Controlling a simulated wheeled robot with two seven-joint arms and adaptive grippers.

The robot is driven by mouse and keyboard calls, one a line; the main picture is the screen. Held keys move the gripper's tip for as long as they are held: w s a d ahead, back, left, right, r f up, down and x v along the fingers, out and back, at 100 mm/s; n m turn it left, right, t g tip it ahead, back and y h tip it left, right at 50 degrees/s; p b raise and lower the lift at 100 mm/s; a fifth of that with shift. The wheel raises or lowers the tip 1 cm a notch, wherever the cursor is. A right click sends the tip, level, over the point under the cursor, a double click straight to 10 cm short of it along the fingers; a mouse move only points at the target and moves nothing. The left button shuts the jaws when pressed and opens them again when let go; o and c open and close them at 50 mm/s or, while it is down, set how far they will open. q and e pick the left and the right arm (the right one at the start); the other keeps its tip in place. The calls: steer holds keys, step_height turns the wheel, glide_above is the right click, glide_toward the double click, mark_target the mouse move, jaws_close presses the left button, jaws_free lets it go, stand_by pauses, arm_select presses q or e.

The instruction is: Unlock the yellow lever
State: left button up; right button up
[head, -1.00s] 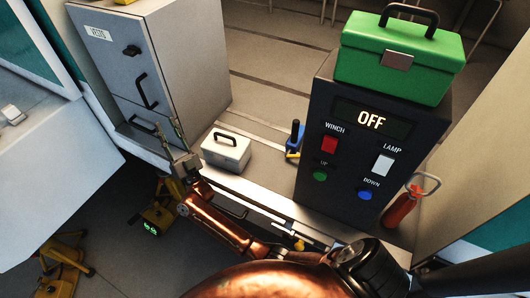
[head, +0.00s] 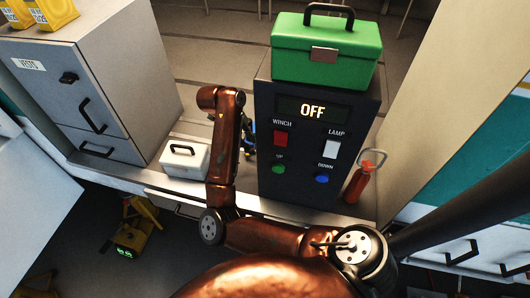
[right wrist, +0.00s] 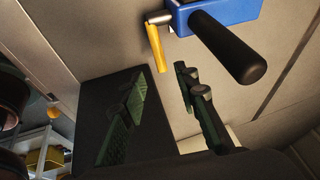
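The yellow lever (right wrist: 156,46) shows in the right wrist view, attached at the side of a blue body (right wrist: 212,12) that also has a thick black handle (right wrist: 228,47). My right gripper (right wrist: 161,78) is open, its two green-padded fingers apart with nothing held between them. The lever's free end lies in line with the gap between the fingertips; whether it is between them in depth I cannot tell. In the head view my right gripper (head: 248,135) is beside the control box's left side and largely covers the blue device. My left gripper is not in view.
The black control box (head: 350,110) reads OFF and carries a green toolbox (head: 330,55). A white case (head: 185,160) stands left of my right arm, by a grey cabinet (head: 130,75). A red bottle (head: 357,183) stands right of the box.

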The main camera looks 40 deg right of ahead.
steer(key=x, duration=0.7)
steer(key=shift+d+b, duration=0.2)
steer(key=shift+b, duration=0.1)
jaws_close()
stand_by(0.4)
